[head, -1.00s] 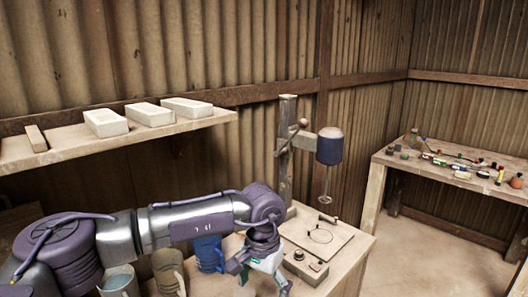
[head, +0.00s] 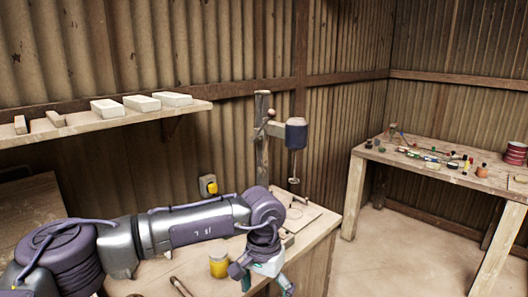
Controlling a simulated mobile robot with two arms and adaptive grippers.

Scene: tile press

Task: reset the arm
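My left arm reaches across the lower left over a wooden workbench (head: 325,228). Its gripper (head: 265,284) points down near the bench's front edge, at the bottom of the picture. Its fingers look spread apart, with nothing seen between them; the tips are close to the frame edge. A press (head: 296,134) with a dark blue cylindrical head on a wooden post stands on the bench behind the gripper. A flat board (head: 303,215) lies at its foot, partly hidden by my arm. My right gripper is not in view.
A yellow jar (head: 218,264) and a wooden handle (head: 181,287) are on the bench near my arm. A wall shelf (head: 100,128) holds pale blocks. A yellow-black switch (head: 208,185) is on the wall. A side table (head: 440,173) with small items stands right, with open floor before it.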

